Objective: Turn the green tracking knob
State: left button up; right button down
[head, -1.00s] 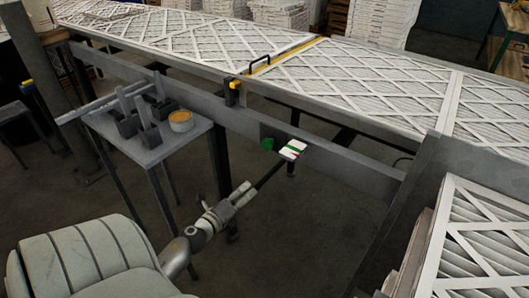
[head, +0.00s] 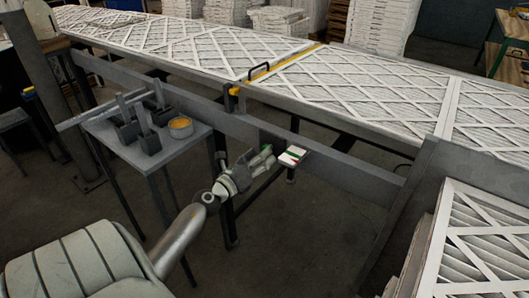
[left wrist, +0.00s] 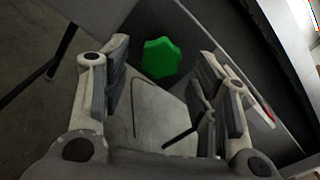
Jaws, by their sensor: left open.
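The green tracking knob (left wrist: 161,58) sits on a grey plate on the conveyor's side and shows in the left wrist view, just beyond and between my finger pads. My left gripper (left wrist: 160,85) is open, with one finger on each side of the knob's line and a gap to each side. In the head view my left gripper (head: 266,155) reaches the conveyor's side rail and hides the knob. The small white label plate (head: 292,156) with green and red marks is just right of the gripper. My right gripper is not in view.
The conveyor (head: 290,128) rail runs behind the gripper, with large white pleated filters (head: 350,80) on top. A small grey table (head: 150,150) with tools and a round tin (head: 180,126) stands to the left. A stack of filters (head: 480,235) is at the right.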

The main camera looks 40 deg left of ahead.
pick_arm(q)
jog(key=shift+w+a, duration=0.2)
jog(key=shift+w, duration=1.25)
jog(key=shift+c, duration=0.4)
jog(key=c, duration=1)
